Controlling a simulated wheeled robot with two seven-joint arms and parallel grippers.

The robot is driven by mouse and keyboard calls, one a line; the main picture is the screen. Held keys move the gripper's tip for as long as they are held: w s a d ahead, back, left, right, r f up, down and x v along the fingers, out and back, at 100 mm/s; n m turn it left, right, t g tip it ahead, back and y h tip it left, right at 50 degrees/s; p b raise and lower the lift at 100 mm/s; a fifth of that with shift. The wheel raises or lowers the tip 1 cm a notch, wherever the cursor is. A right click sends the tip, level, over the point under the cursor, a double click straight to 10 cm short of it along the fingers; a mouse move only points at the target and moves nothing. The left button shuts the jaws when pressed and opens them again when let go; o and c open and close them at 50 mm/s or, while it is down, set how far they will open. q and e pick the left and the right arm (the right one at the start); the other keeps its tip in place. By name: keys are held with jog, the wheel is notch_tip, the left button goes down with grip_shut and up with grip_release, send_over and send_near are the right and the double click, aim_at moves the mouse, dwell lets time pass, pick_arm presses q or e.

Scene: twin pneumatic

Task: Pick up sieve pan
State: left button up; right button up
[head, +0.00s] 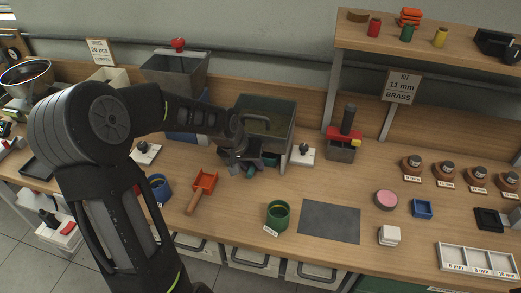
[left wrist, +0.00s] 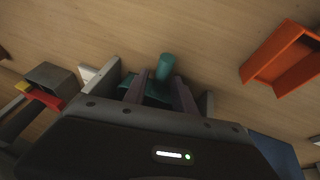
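My left gripper (head: 247,160) is low over the table, in front of an olive see-through bin (head: 284,110) with a handle-like bar. In the left wrist view its two fingers (left wrist: 163,88) stand apart. A teal piece with a round knob (left wrist: 164,68) lies between and beyond the fingertips, with a gap on each side of the knob. A bit of teal (head: 249,171) also shows under the gripper in the head view. The gripper hides most of this piece, and I cannot tell whether it belongs to the sieve pan. My right gripper is out of view.
An orange scoop (head: 205,181) lies left of the gripper; it also shows in the left wrist view (left wrist: 283,58). A green cup (head: 278,215) and a grey mat (head: 330,221) are in front. A red-topped press (head: 342,147) stands right. A metal bowl (head: 26,75) is far left.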

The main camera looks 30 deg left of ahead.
pick_arm(q)
grip_shut()
dwell(1.1)
